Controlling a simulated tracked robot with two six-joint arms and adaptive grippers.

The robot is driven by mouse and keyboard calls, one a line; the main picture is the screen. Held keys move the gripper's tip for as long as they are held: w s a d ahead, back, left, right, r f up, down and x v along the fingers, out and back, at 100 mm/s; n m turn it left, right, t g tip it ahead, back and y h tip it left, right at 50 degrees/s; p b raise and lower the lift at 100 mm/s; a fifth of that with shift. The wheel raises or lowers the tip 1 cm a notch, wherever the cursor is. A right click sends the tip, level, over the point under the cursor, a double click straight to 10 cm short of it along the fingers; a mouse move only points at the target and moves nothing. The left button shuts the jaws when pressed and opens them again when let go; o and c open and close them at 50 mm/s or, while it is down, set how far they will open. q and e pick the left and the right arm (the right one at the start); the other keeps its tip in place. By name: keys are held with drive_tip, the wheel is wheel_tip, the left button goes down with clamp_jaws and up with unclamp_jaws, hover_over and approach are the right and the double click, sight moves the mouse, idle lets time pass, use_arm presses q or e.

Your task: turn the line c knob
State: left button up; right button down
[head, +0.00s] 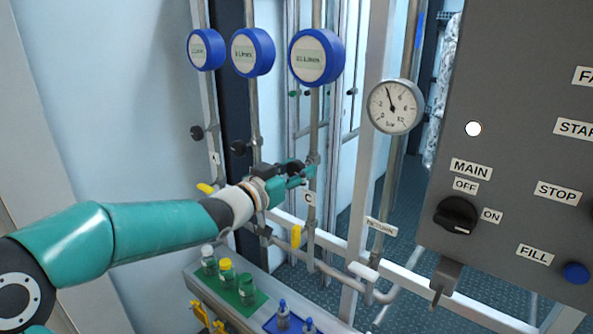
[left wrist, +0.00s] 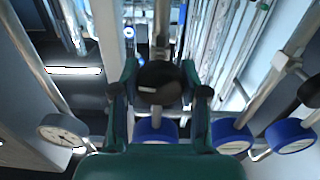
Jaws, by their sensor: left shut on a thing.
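The line C knob is a round black knob (left wrist: 160,83) with a pale mark, seen between the two fingers in the left wrist view. My left gripper (head: 298,172) reaches in from the left in the head view and is shut on this knob, above the label C (head: 308,198). In the head view the gripper largely hides the knob. The gripper also shows in the left wrist view (left wrist: 160,92), with one teal finger on each side of the knob. My right gripper is in neither view.
Two other black knobs (head: 197,132) (head: 238,147) sit on the pipes to the left. Blue-rimmed dials (head: 317,57) hang above. A pressure gauge (head: 395,107) and grey control panel (head: 520,130) stand right. Bottles with coloured caps (head: 227,272) stand below.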

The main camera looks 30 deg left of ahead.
use_arm(q)
drive_tip(key=shift+f+b, duration=0.15)
drive_tip(key=shift+b, duration=0.2)
drive_tip(key=shift+m, duration=0.6)
drive_tip(key=o, duration=1.1)
drive_tip(key=shift+o, duration=0.2)
drive_tip(key=s+a, duration=0.1)
drive_tip(key=s, duration=1.1)
